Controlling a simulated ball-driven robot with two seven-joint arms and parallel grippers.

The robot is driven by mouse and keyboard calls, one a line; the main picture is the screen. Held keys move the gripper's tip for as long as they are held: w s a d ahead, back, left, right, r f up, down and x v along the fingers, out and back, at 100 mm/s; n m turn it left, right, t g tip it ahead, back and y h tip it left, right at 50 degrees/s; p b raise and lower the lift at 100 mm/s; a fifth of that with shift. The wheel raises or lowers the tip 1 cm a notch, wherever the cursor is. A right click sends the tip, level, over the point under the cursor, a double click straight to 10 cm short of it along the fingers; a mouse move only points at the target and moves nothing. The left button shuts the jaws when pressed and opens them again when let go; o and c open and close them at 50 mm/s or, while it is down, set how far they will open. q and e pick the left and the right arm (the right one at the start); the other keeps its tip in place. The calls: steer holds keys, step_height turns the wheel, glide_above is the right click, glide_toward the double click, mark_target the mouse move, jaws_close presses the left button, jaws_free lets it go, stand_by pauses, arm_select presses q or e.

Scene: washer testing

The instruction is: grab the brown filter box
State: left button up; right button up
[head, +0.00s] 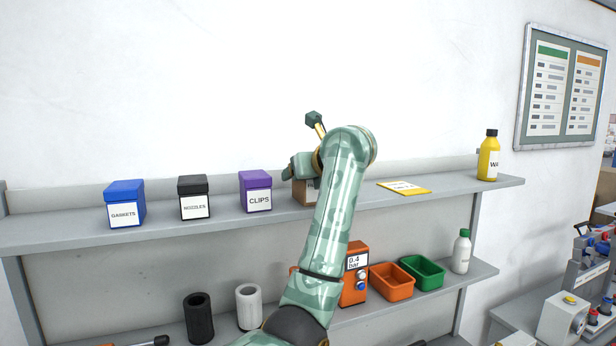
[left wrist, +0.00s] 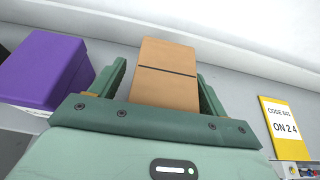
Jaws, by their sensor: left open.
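The brown filter box (head: 301,197) stands on the upper shelf, right of the purple clips box, mostly hidden behind my left arm in the head view. In the left wrist view the brown box (left wrist: 166,80) shows between the two green fingers. My left gripper (head: 300,168) is at the box. It is open, with a finger on each side of the box and visible gaps beside it (left wrist: 162,82). My right gripper is in neither view.
On the upper shelf (head: 60,229) are a blue gaskets box (head: 124,203), black nozzles box (head: 194,197), purple clips box (head: 256,191), yellow card (head: 404,187) and yellow bottle (head: 488,158). The lower shelf holds orange (head: 391,283) and green (head: 423,271) bins.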

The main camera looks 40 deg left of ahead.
arm_select(q)
steer(key=shift+d, duration=0.3)
steer(key=c, duration=1.1)
steer(key=shift+r, duration=0.1)
